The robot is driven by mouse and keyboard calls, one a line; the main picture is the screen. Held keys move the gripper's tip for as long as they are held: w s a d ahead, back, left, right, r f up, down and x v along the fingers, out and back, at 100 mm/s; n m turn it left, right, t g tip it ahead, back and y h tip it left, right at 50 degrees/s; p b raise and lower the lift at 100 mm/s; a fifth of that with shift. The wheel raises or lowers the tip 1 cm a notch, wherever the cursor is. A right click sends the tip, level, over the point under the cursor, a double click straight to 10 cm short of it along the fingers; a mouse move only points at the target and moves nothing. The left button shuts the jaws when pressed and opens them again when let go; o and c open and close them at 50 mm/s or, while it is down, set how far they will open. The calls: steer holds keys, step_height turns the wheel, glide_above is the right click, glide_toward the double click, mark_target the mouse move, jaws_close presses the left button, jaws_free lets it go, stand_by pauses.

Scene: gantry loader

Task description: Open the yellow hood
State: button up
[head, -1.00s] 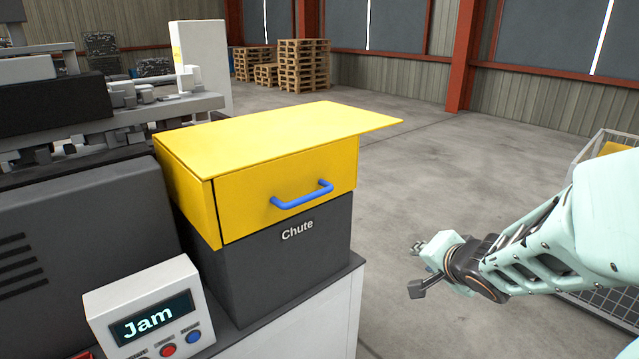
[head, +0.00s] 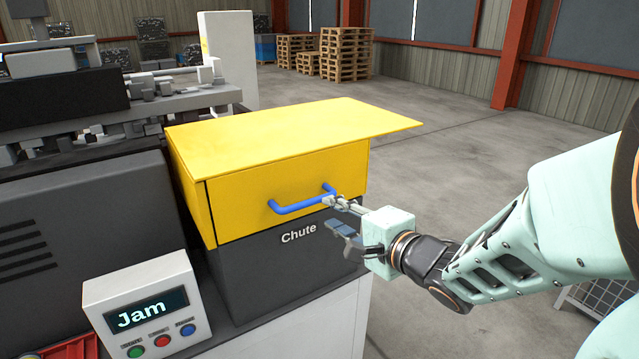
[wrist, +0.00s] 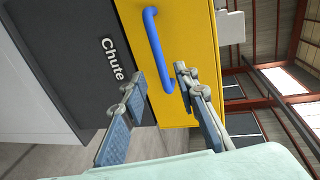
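The yellow hood (head: 290,165) sits shut on top of the dark grey box marked "Chute" (head: 285,262). Its blue bar handle (head: 302,203) is on the front face; it also shows in the wrist view (wrist: 154,45). My gripper (head: 340,222) is in front of the box, at the right end of the handle. In the wrist view my gripper (wrist: 160,88) is open, with its two fingers spread and nothing between them. The handle's near end shows just beyond the fingertips, close to the upper finger. I cannot tell whether they touch.
A control panel (head: 145,305) reading "Jam", with green, red and blue buttons, stands at the front left. Grey machinery (head: 80,200) is left of the hood. A wire cage (head: 600,298) is at the lower right. Open floor lies behind; pallets (head: 345,55) stand far back.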

mark_target(313, 203)
steer(key=shift+b+x, duration=3)
steer(key=shift+x, duration=1.9)
steer(key=shift+s, duration=0.1)
steer(key=shift+c, duration=0.6)
jaws_close()
